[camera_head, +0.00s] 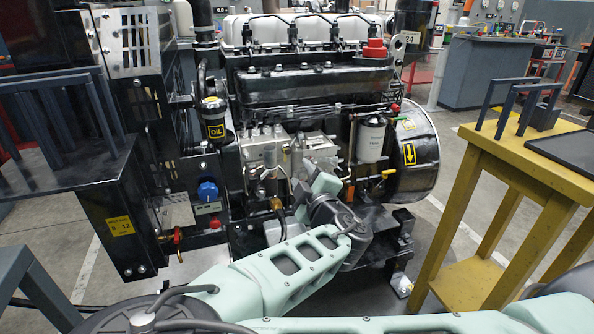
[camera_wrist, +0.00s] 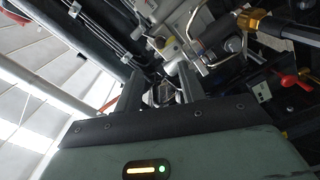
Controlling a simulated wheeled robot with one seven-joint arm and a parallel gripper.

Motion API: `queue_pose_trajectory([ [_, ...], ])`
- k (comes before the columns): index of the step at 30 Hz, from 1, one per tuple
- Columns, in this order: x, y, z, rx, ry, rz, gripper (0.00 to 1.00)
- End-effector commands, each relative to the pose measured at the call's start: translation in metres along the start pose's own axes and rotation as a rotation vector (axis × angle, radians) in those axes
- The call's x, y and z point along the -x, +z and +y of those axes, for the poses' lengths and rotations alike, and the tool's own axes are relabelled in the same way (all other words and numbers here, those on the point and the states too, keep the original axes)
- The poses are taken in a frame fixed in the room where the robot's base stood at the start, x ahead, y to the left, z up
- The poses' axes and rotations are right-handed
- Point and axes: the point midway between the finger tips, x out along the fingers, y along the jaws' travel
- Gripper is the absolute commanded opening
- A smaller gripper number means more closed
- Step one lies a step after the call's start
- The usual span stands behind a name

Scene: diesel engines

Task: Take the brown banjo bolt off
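My gripper (camera_wrist: 158,78) is in among the pipes and fittings at the middle of the engine. In the wrist view its two dark fingers stand apart, and small metal engine parts show in and beyond the gap. I cannot see it closed on anything. In the head view my gripper (camera_head: 300,190) is partly hidden by my wrist and points toward the injection pump (camera_head: 268,150). I cannot make out the brown banjo bolt for certain. A brass-brown fitting (camera_head: 276,204) sits on a hose left of my gripper; a brass fitting (camera_wrist: 250,18) shows at the wrist view's upper right.
Metal pipes and a black hose (camera_wrist: 225,30) crowd the space around the fingers. A white filter (camera_head: 370,140) stands right of my gripper. A yellow table (camera_head: 555,178) with a dark tray (camera_head: 568,148) and a rack stands at the right, with open floor between it and the engine.

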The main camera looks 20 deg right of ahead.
Motion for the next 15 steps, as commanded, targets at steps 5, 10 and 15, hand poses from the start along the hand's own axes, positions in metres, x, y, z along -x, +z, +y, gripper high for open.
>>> queue_pose_trajectory([
  [5,-0.015,0.001,0.000,-0.001,-0.001,-0.003,0.40],
  [10,-0.032,0.001,0.000,-0.001,0.000,-0.003,0.40],
  [15,-0.048,0.002,-0.001,0.000,-0.002,-0.004,0.40],
])
